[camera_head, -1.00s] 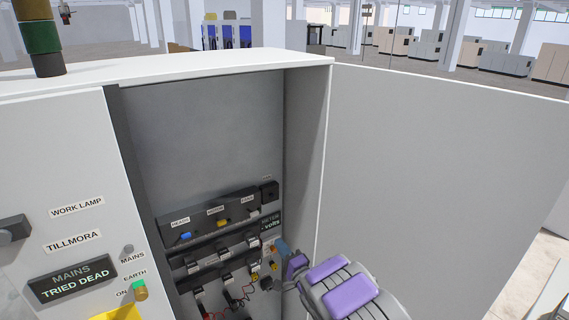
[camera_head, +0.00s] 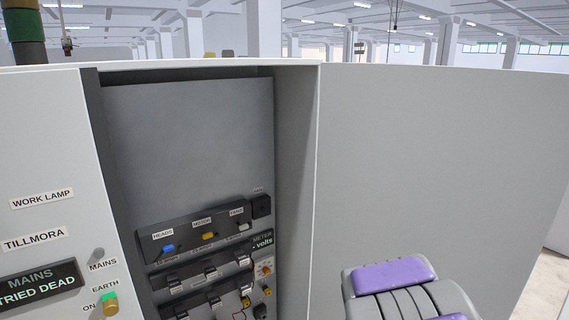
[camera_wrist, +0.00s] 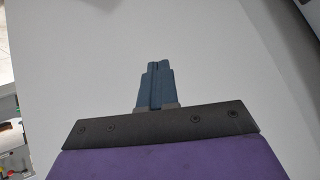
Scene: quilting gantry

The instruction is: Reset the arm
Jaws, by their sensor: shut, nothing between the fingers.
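My gripper (camera_wrist: 156,78) shows in the wrist view with its blue fingers closed together and nothing between them. Behind the fingers is a plain pale grey surface. In the head view my purple and grey arm is at the lower right, in front of the open cabinet door, and the fingers are out of that picture. The open cabinet (camera_head: 190,130) stands to the left of the arm, apart from it. Inside it is a dark switch row (camera_head: 205,232) with blue, yellow and white levers, and a meter label (camera_head: 262,241) reading "- volts".
The open grey door panel (camera_head: 440,170) fills the right side. On the left, the white front panel (camera_head: 40,150) carries a "MAINS TRIED DEAD" sign (camera_head: 38,284) and an earth switch (camera_head: 110,304). A dark post with a green band (camera_head: 22,22) stands on top.

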